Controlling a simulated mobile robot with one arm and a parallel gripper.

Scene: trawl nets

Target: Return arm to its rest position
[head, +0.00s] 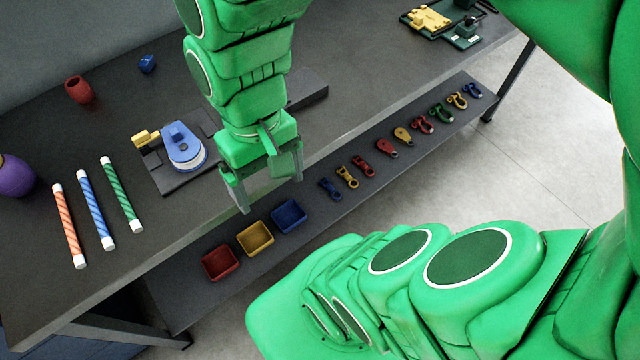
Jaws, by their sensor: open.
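My green arm reaches down from the top of the head view, over the front edge of the dark workbench (60,300). My gripper (271,195) points downward with its two grey fingers spread apart. Nothing shows between the fingers. In the picture it lies just above the blue bin (289,216) and the yellow bin (255,238) on the lower shelf. Its exact height over them cannot be told. More of my green arm links fill the lower right.
A red bin (220,262), shackles such as the blue one (329,188) and pulleys line the lower shelf. On the bench are striped rods (122,194), a blue device on a dark base (184,148), a red pot (78,89), a purple ball (14,175) and a green tray (430,30).

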